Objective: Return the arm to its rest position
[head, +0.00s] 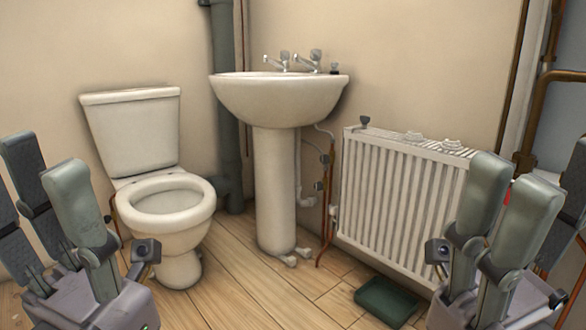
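My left gripper (50,185) is at the lower left in the head view, in front of and to the left of the toilet. Its grey-green fingers point up and stand apart, with nothing between them. My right gripper (530,190) is at the lower right, in front of the radiator's right end. Its fingers also point up with gaps between them, and I see nothing held. Both grippers are cut off by the picture's edges, and both wrists are only partly in view.
A white toilet (165,205) stands at the left. A pedestal sink (280,100) with two taps is in the middle. A white radiator (395,200) is at the right, with a dark green tray (387,300) on the floor before it. The wooden floor (240,290) is clear in the middle.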

